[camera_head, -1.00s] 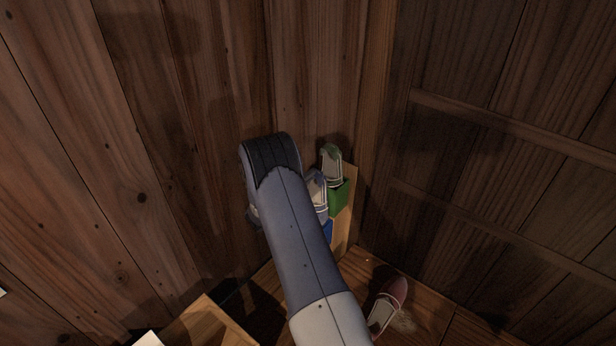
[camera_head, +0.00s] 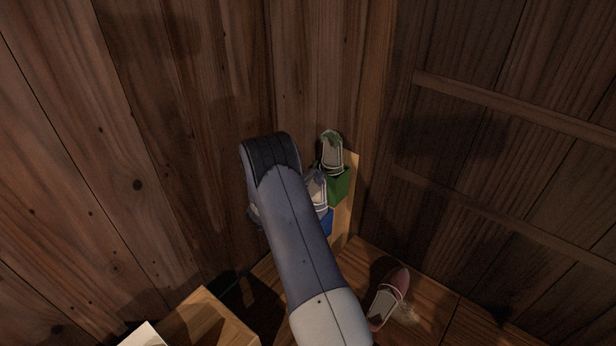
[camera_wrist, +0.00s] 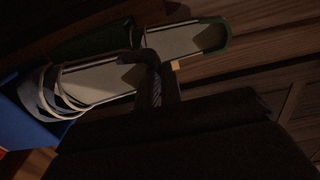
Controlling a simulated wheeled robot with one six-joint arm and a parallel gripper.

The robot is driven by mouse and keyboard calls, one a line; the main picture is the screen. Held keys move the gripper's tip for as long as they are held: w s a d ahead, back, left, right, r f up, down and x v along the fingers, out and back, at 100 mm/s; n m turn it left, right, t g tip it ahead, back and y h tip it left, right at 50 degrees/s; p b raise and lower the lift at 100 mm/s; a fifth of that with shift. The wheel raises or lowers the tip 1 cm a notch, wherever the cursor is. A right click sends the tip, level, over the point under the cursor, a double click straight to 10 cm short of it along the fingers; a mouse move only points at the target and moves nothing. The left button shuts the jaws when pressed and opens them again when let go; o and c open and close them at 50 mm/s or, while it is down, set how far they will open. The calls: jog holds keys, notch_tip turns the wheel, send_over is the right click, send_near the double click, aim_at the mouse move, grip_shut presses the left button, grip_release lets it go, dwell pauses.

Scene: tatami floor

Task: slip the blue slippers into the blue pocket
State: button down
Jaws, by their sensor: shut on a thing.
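The blue slippers (camera_head: 318,188) show beside my arm in the head view, just above the blue pocket (camera_head: 327,222). In the wrist view the blue slippers (camera_wrist: 95,85) lie slantwise, their strapped toe end at the blue pocket (camera_wrist: 22,115) on the left. The toe overlaps the pocket's edge there; how deep it sits I cannot tell. My gripper (camera_wrist: 157,82) is shut on the other end of the slippers. My arm hides the gripper in the head view, and the wrist view is dark.
Green slippers (camera_head: 332,153) stand in a green pocket (camera_head: 336,187) above the blue one, on a wooden board (camera_head: 345,210). Plank walls close in the corner. A pink slipper (camera_head: 388,297) lies on the wooden floor at lower right. A wooden box (camera_head: 205,322) stands at lower left.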

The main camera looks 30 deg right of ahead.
jog(key=c, duration=1.5)
grip_release()
jog(key=shift+a, duration=0.15)
jog(key=v, duration=1)
jog(key=shift+s+a, duration=0.15)
jog(key=shift+a, duration=0.1)
jog(key=shift+d, duration=0.15)
